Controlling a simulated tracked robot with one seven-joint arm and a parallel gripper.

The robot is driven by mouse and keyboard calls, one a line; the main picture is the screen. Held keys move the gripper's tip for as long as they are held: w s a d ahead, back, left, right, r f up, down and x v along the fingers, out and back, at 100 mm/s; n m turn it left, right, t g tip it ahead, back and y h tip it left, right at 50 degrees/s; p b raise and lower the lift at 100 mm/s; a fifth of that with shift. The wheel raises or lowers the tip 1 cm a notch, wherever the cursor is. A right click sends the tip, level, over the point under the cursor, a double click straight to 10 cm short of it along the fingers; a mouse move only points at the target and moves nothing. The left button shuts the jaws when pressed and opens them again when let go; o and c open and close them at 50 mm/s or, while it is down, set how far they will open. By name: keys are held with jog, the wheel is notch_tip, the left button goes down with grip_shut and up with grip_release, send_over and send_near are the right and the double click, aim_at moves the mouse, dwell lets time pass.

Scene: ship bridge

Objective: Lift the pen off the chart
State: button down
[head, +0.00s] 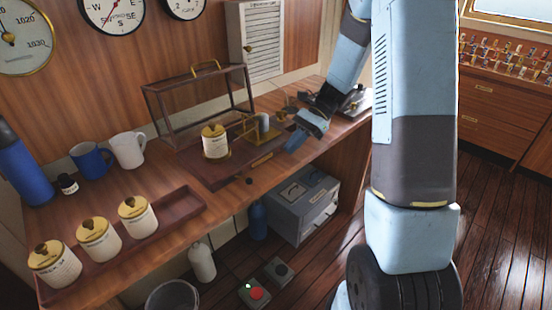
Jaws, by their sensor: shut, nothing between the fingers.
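A barograph-like instrument sits on the wooden desk, on a dark wooden base (212,176). A small grey upright drum (264,127) stands on it, with thin brass parts (247,131) beside it. The chart and the pen are too small to make out for certain; they may be at this drum. My gripper (293,144) is shut and empty, just right of the drum and low over the desk's front edge. A cream jar with a gold lid (215,143) stands at the left of the base.
A framed clear case (161,117) with a brass handle stands behind the base. Cream jars (98,240) stand in a tray at the front left. Two mugs (128,150) and a blue bottle (24,168) stand at the left. A dark instrument (350,102) lies behind my gripper.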

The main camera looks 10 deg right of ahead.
send_near(262, 182)
jog(key=x, duration=0.4)
jog(key=shift+s+a+f, duration=0.1)
jog(key=shift+a+f, duration=0.05)
jog(key=a, duration=0.1)
jog(key=s+a, duration=0.1)
jog(key=a, duration=0.1)
jog(key=shift+s, duration=0.2)
jog(key=shift+s+a+r, duration=0.2)
jog(key=shift+s+a, duration=0.05)
jog(key=shift+a, duration=0.25)
